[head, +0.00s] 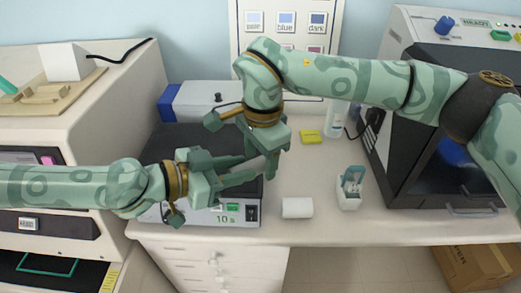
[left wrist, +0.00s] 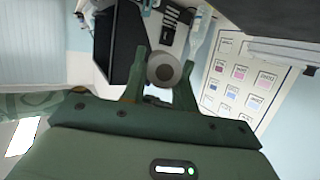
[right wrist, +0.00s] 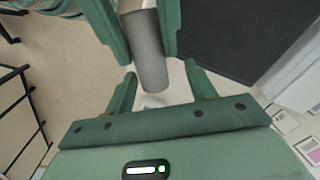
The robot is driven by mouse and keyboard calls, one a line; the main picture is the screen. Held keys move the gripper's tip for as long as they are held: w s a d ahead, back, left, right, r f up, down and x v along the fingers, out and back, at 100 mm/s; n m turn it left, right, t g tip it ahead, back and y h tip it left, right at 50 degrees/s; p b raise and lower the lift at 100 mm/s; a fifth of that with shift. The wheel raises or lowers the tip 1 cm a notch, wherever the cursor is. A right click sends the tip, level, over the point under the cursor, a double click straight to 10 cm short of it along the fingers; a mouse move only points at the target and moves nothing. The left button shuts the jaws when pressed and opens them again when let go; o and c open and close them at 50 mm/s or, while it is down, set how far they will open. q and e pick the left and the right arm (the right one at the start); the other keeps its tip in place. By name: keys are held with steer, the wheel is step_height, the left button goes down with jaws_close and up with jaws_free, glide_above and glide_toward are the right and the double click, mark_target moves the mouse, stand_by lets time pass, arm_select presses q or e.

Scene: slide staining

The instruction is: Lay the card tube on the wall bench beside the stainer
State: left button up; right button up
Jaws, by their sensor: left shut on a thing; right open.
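A grey card tube (right wrist: 150,52) is held between the fingers of my left gripper (head: 251,172). In the head view only a little of the tube (head: 257,165) shows, above the bench. In the left wrist view its round end (left wrist: 165,72) lies between the fingers. My right gripper (head: 270,150) is open, close above the left one. In the right wrist view the tube's free end hangs near my right fingertips (right wrist: 160,72); I cannot tell whether it is between them. A machine with a dark top and a "10 s" panel (head: 242,213) stands below my left gripper.
A white roll (head: 297,208) lies at the bench's (head: 330,228) front. A small white holder (head: 349,190) and a yellow block (head: 311,136) stand farther right. A dark-fronted machine (head: 440,150) bounds the right. Bench between them is partly free.

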arm_select(q)
steer(key=shift+s, duration=0.1)
arm_select(e)
steer(key=c, duration=1.1)
arm_select(q)
steer(key=o, duration=1)
steer(key=shift+d, duration=0.1)
arm_select(e)
steer(key=shift+o, duration=0.2)
